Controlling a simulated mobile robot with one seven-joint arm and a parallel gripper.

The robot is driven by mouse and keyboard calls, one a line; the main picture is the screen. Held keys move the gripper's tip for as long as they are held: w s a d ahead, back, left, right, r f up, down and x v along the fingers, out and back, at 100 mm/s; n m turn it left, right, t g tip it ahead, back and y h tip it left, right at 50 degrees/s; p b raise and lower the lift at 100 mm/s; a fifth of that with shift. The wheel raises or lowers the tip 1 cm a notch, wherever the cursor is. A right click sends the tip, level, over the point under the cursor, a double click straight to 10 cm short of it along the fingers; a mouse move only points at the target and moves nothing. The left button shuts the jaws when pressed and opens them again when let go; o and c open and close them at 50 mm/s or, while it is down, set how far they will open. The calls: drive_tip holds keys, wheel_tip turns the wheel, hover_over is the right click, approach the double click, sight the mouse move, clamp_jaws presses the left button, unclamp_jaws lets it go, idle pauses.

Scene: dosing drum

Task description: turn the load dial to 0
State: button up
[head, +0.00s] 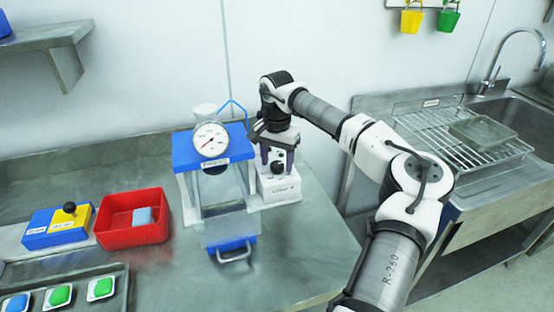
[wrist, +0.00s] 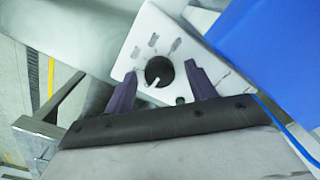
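The load dial (wrist: 158,71) is a round black knob on the sloped face of a white box (wrist: 150,28). Its white pointer line aims down and slightly left in the wrist view. Several small grey marks lie around its upper side, too blurred to read. My gripper (wrist: 160,69) has its two purple fingers on either side of the dial, with gaps, so it is open and not touching the knob. In the head view my gripper (head: 276,154) is over the white box (head: 282,188), and the dial (head: 278,168) shows just below the fingers.
Left of the box stands a blue-topped clear dispenser (head: 222,205) with a round gauge (head: 211,139). A red bin (head: 130,228) holds a light blue block. A blue and yellow box (head: 58,228) with a black knob is further left. A sink (head: 520,150) stands right.

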sight(277, 164)
drive_tip(key=shift+r, duration=0.1)
wheel_tip(277, 164, up, 14)
drive_tip(key=b, duration=0.2)
drive_tip(key=shift+f, duration=0.2)
idle(0.4)
